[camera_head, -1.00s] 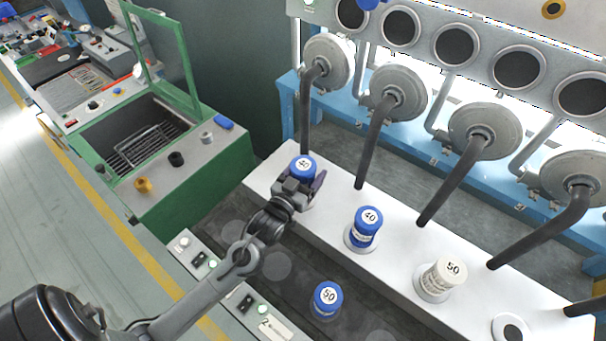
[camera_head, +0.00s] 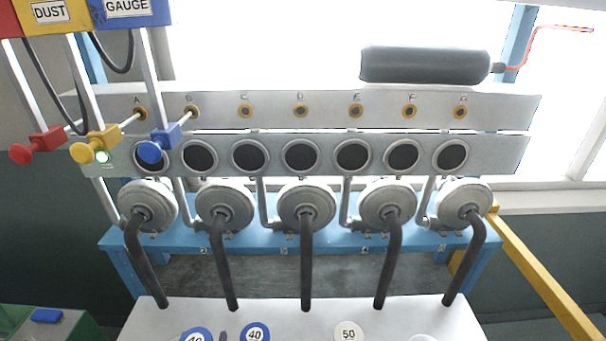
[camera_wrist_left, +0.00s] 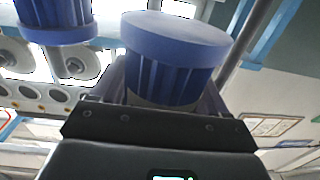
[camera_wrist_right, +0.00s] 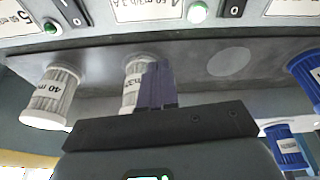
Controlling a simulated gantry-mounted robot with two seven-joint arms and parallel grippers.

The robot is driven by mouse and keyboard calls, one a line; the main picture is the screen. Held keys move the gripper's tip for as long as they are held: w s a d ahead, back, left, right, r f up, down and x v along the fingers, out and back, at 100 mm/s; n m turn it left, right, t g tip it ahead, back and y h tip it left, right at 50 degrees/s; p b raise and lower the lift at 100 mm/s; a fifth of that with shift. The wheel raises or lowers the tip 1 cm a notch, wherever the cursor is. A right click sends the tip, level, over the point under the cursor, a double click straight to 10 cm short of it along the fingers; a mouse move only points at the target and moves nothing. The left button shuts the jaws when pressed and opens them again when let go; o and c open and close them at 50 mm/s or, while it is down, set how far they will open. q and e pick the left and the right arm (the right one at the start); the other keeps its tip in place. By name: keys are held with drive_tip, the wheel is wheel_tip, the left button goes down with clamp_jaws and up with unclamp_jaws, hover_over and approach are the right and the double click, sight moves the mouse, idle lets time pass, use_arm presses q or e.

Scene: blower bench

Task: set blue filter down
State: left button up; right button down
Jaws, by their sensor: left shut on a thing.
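My left gripper (camera_wrist_left: 165,88) is shut on a blue filter (camera_wrist_left: 178,45), with its fingers on either side of the ribbed body in the left wrist view. In the head view this filter's blue top marked 40 (camera_head: 195,335) is cut off at the bottom edge, with a dark fingertip beside it. Whether its base touches the white bench is hidden. A second blue filter marked 40 (camera_head: 255,331) stands to its right; a blue filter (camera_wrist_left: 55,18) also shows in the left wrist view. My right gripper (camera_wrist_right: 157,86) is shut and empty, in front of a white filter (camera_wrist_right: 132,88).
The white bench (camera_head: 300,318) carries a white filter marked 50 (camera_head: 348,331). Several dark hoses (camera_head: 306,260) hang down to its back edge from round grey housings (camera_head: 306,205). In the right wrist view are another white filter (camera_wrist_right: 52,95) and blue filters (camera_wrist_right: 288,148).

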use_arm(q)
drive_tip(key=shift+s+d+r+m+h, duration=0.45)
drive_tip(key=shift+s+d+m+h, duration=0.25)
drive_tip(key=shift+h, duration=0.2)
wheel_tip(320, 180, up, 19)
drive_tip(key=s+p, duration=0.2)
drive_tip(key=p, duration=2.6)
drive_tip(key=shift+p, duration=0.4)
